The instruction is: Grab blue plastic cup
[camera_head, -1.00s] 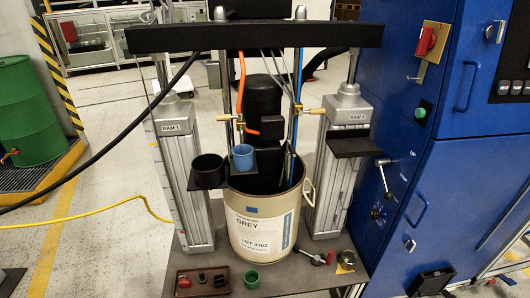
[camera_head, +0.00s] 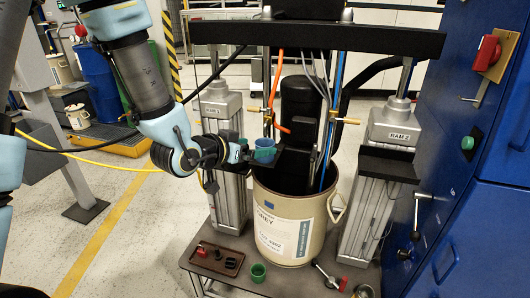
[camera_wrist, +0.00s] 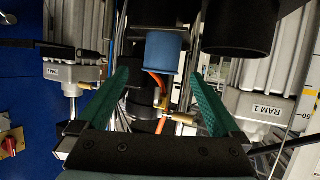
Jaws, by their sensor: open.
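The blue plastic cup (camera_head: 265,146) stands upright on a small dark ledge above the drum's rim. In the wrist view the blue cup (camera_wrist: 162,52) is centred between the fingertips, with a gap on both sides. My gripper (camera_head: 258,155) reaches in from the left and is at the cup. In the wrist view my gripper (camera_wrist: 161,78) is open, its green fingers spread and empty. A black cup (camera_wrist: 238,30) stands beside the blue one, right of the fingers in the wrist view. My gripper hides it in the head view.
The drum (camera_head: 285,225) stands below, between two ram columns. A black crossbar (camera_head: 320,37) spans overhead. An orange hose (camera_head: 277,95) and dark pump (camera_head: 300,110) are close behind. A green cup (camera_head: 258,272) and a brown tray (camera_head: 232,271) sit on the base plate.

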